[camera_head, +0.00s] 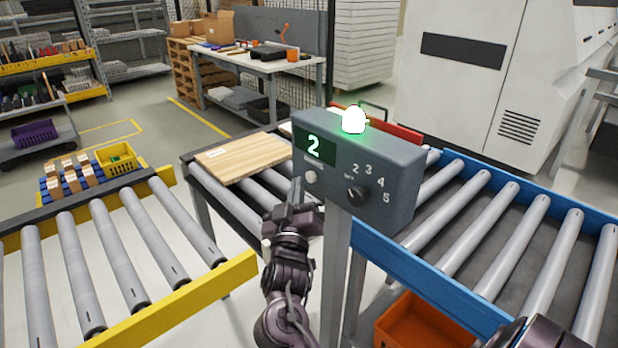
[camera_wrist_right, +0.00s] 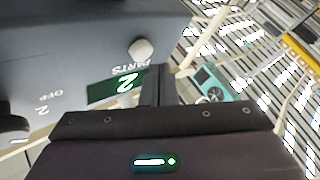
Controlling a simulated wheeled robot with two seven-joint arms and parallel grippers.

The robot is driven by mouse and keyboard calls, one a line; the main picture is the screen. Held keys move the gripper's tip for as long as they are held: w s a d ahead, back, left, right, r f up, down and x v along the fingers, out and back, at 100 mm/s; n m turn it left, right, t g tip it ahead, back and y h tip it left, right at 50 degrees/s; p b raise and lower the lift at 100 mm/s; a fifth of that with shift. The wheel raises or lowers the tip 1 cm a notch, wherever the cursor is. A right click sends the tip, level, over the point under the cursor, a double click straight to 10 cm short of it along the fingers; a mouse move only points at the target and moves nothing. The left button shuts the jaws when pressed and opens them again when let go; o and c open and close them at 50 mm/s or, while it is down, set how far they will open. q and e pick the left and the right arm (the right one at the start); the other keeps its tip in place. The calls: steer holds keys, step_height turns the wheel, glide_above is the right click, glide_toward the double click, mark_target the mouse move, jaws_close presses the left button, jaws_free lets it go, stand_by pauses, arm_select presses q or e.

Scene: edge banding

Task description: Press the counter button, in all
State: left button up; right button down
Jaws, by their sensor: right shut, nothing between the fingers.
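The counter is a grey box (camera_head: 401,180) on a post, with a green display (camera_head: 315,148) reading 2. Its round white button (camera_head: 311,176) sits below the display, left of a black dial (camera_head: 357,195) marked 2 to 5. In the right wrist view the button (camera_wrist_right: 140,48) shows beside the display (camera_wrist_right: 115,88). My right gripper (camera_head: 297,196) is shut and empty, just below and left of the button. In the wrist view its fingers (camera_wrist_right: 158,85) appear close to the button with no clear contact. My left gripper is not in view.
A green-white lamp (camera_head: 354,120) glows on top of the box. A wooden board (camera_head: 242,157) lies on the rollers behind. A yellow-edged conveyor (camera_head: 130,255) is at left, a blue-edged one (camera_head: 500,230) at right. An orange bin (camera_head: 425,325) sits below.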

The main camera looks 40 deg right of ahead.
steer(key=shift+d, duration=0.1)
steer(key=shift+d, duration=0.35)
steer(key=shift+d+p, duration=0.4)
steer(key=shift+d, duration=0.1)
stand_by(0.6)
stand_by(0.4)
steer(key=shift+a, duration=0.9)
steer(key=shift+p, duration=0.3)
